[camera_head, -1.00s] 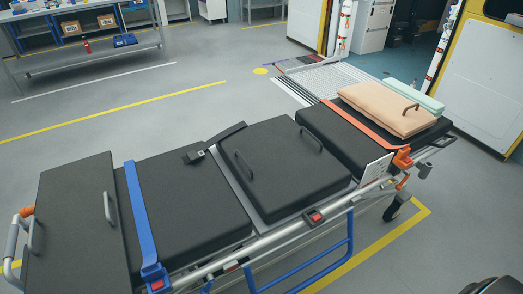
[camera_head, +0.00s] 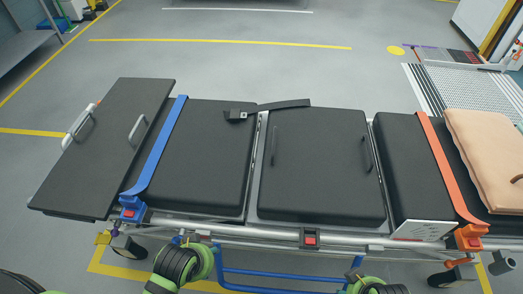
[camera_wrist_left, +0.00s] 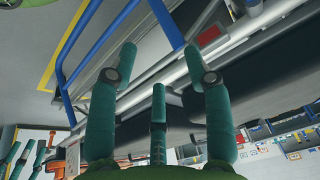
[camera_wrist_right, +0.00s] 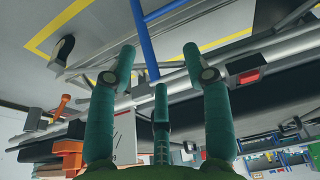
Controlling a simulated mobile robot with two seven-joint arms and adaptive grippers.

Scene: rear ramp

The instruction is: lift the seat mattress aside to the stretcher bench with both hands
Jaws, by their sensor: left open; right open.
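The seat mattress, which I take to be the black pad with two handles (camera_head: 318,185), lies flat on the stretcher's middle section. Its two dark handles stand near its left and right edges. The stretcher frame (camera_head: 270,234) runs along its near side. My left gripper (camera_wrist_left: 160,55) is open and empty in the left wrist view, with the rail and a red buckle beyond. My right gripper (camera_wrist_right: 160,52) is open and empty in the right wrist view, below the rail and blue tube. In the head view, only black-and-green arm parts show at the bottom. I cannot identify a separate stretcher bench.
A black pad with a blue strap (camera_head: 163,150) lies left of the seat mattress. A black board with handles (camera_head: 105,140) is farther left.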

